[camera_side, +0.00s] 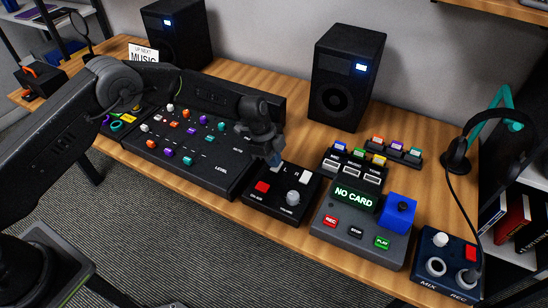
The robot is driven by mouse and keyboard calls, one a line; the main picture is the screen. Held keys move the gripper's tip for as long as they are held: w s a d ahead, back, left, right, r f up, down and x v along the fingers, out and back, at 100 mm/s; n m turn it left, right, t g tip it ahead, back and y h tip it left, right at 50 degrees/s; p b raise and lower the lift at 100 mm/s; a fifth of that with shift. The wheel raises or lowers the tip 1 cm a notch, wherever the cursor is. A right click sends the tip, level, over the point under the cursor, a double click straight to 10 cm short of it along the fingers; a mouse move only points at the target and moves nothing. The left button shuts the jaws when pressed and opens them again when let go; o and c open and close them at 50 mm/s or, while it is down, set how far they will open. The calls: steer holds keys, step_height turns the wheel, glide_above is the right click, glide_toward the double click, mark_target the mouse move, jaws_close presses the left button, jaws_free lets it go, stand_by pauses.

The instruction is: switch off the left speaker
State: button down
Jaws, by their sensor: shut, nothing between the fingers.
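The left speaker (177,32) is a black box at the back left, with a small lit blue-white light on its front. A black control box (268,208) on the desk has switches marked L and R, a red button (262,187) and a grey knob (293,198). The white R switch (305,177) is clear to see. The L switch (276,168) is partly hidden by my gripper. My gripper (274,160) is shut and empty, pointing down at the box's back left, by the L switch. I cannot tell whether it touches the switch.
The right speaker (346,75) stands behind, also lit. A large mixer (190,150) with coloured knobs lies left of the box. A recorder reading NO CARD (356,196) with a blue block (398,212) is to the right. Headphones (457,155) hang at the far right.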

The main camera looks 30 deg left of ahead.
steer(key=shift+r, duration=0.1)
steer(key=d+v, duration=0.1)
steer(key=v, duration=1.2)
steer(key=shift+s+r, duration=0.25)
steer(key=shift+r, duration=0.25)
steer(key=shift+w+a+r, duration=0.1)
steer(key=shift+w+a, duration=0.05)
steer(key=shift+w, duration=0.5)
steer(key=x, duration=0.8)
steer(key=a+x, duration=0.1)
steer(key=x, duration=0.3)
steer(key=shift+w+d+f, duration=0.2)
steer(key=shift+f, duration=0.35)
steer(key=shift+w+f, duration=0.1)
steer(key=shift+f, duration=0.5)
